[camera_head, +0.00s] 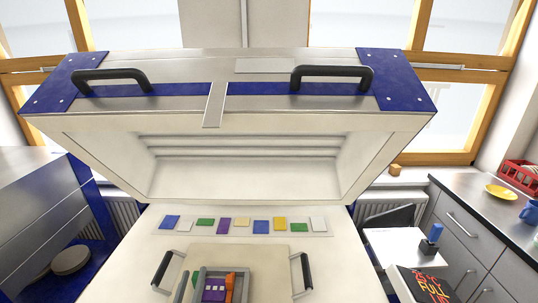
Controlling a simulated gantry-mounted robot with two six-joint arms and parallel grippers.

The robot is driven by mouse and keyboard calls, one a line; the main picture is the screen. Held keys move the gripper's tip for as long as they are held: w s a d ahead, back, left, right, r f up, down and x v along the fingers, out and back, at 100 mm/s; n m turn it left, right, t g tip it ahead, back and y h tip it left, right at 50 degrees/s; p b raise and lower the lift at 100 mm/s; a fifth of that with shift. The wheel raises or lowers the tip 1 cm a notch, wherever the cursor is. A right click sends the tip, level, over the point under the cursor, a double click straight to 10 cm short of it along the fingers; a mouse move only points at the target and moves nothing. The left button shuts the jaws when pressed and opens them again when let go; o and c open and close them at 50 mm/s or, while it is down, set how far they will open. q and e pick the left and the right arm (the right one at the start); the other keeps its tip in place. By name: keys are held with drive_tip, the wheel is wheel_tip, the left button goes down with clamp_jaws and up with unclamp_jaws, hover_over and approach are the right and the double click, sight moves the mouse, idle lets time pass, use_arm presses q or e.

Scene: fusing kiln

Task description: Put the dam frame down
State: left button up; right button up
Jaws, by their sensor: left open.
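The dam frame (224,270) is a grey rectangular frame at the bottom centre of the head view, over the pale board (265,257). Its near part is cut off by the picture's lower edge. Inside it show a purple piece (213,291) with small pale squares and an orange piece (230,283). My left gripper (188,286) is at the frame's left side, with narrow grey fingers close to that wall. It is open; whether it touches the wall I cannot tell. My right gripper is not in view.
Black handles (165,270) and (302,272) flank the board. A row of coloured glass samples (230,224) lies behind it. The raised kiln lid (245,130) overhangs the back. A side counter (480,210) with a yellow dish (501,192) stands at right.

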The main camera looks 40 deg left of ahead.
use_arm(q)
drive_tip(key=w+d+r+n+t, duration=0.25)
drive_tip(key=r+n, duration=0.35)
drive_tip(key=r, duration=0.4)
drive_tip(key=w+d+r+n+t, duration=0.1)
drive_tip(key=w+d+r+n, duration=0.25)
drive_tip(key=r+n, duration=0.4)
drive_tip(key=w+d+r+n+t, duration=0.15)
drive_tip(key=w+r+n, duration=0.25)
drive_tip(key=r, duration=0.7)
drive_tip(key=s+d+r+n+t+h, duration=0.2)
drive_tip(key=s+d+r+t+h, duration=0.15)
drive_tip(key=d+r+h, duration=0.6)
drive_tip(key=s+d+r+n+t+h, duration=0.25)
drive_tip(key=d+r+t+h, duration=0.3)
drive_tip(key=d+r, duration=0.6)
wheel_tip(320, 180, up, 35)
drive_tip(key=p, duration=3.4)
drive_tip(key=shift+s+f+m+h, duration=0.15)
drive_tip(key=shift+s+m+h, duration=0.15)
drive_tip(key=shift+h, duration=0.1)
